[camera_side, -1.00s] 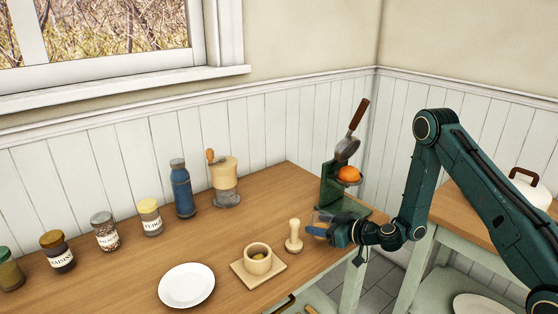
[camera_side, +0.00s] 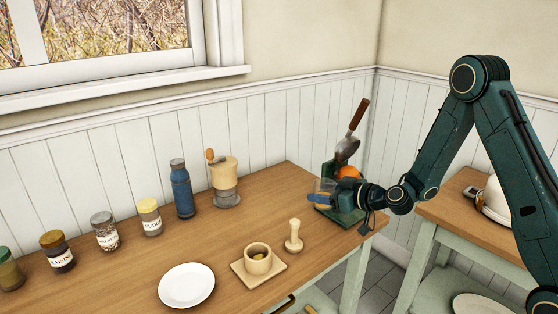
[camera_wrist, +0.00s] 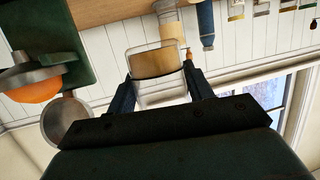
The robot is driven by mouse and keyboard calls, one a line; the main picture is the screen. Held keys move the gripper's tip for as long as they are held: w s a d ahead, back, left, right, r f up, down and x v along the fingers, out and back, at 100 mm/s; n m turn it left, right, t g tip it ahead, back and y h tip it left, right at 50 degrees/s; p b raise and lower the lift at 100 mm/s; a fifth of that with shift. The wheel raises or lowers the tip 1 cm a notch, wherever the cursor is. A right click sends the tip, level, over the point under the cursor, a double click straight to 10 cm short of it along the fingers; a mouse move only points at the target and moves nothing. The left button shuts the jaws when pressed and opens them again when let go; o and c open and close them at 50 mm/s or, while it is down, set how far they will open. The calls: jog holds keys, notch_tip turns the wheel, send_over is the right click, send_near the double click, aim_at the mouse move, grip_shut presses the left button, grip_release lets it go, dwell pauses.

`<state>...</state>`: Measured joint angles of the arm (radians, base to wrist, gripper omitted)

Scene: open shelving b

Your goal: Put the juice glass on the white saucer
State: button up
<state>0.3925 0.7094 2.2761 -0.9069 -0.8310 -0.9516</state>
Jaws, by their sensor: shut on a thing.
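The juice glass (camera_side: 325,185) is clear and see-through. My gripper (camera_side: 322,198) is shut on it and holds it above the table's right end, in front of the green press. In the wrist view the glass (camera_wrist: 157,62) sits between the two fingers. The white saucer (camera_side: 187,285) lies bare on the table at the front left, well away from my gripper. The wrist view does not show the saucer.
The green press (camera_side: 345,214) with an orange (camera_side: 349,172) stands close behind my gripper. A wooden pestle (camera_side: 294,236) and a wooden cup (camera_side: 258,264) on a square board stand between glass and saucer. Jars, a blue bottle (camera_side: 182,190) and a grinder (camera_side: 224,178) line the back.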

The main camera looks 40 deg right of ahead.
notch_tip(320, 180, up, 14)
jog(key=f, duration=0.1)
jog(key=n+g+y, duration=0.6)
jog(key=n+y, duration=0.3)
send_over(193, 294)
notch_tip(193, 294, down, 21)
jog(key=shift+r, duration=0.2)
jog(key=shift+f, duration=1.9)
jog(key=shift+f, duration=0.35)
